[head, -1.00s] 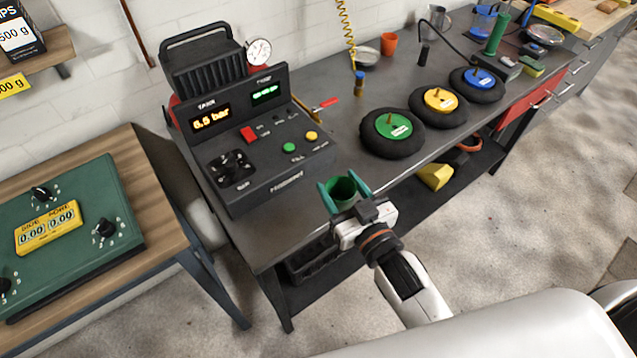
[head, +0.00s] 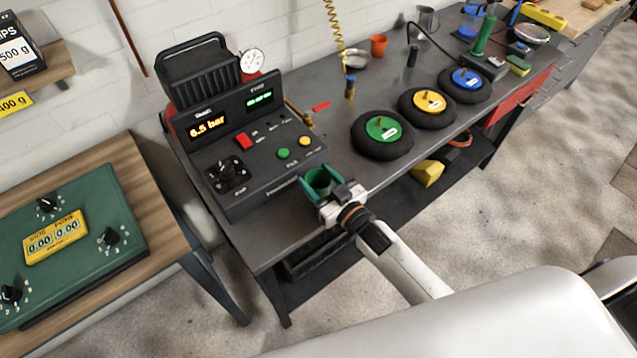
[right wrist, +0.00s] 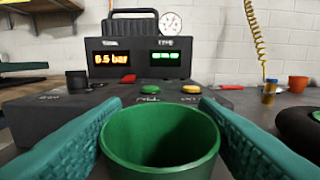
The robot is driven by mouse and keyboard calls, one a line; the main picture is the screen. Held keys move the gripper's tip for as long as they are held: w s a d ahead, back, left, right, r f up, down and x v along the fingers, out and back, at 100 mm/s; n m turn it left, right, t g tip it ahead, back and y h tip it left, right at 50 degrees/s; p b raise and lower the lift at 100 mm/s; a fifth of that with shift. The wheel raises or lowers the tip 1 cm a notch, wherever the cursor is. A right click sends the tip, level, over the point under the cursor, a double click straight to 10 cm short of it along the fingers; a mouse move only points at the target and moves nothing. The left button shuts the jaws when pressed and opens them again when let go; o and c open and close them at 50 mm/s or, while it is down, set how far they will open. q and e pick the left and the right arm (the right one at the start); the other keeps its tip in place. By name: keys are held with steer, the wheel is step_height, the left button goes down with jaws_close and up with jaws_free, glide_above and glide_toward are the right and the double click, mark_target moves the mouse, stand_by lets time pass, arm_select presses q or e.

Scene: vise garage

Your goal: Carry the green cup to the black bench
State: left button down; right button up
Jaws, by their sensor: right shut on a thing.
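The green cup (head: 319,182) is held upright between the teal fingers of my right gripper (head: 321,186). In the right wrist view the cup (right wrist: 160,140) sits between both fingers, its open rim facing up, and it looks empty. The gripper is shut on it. The black bench (head: 345,190) runs from the front left to the back right. The cup is at the bench's front edge, close to the right front corner of the pressure console; whether it touches the bench top cannot be told. My left gripper is not in view.
The black console (head: 262,160) with displays and buttons stands just left of the cup. Wheels with green (head: 383,130), yellow (head: 430,102) and blue hubs lie to the right. An orange cup (head: 379,45) stands behind. Bare bench top lies between console and green wheel.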

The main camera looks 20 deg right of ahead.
steer(key=shift+f, duration=0.8)
steer(key=shift+f, duration=0.15)
steer(key=o, duration=1)
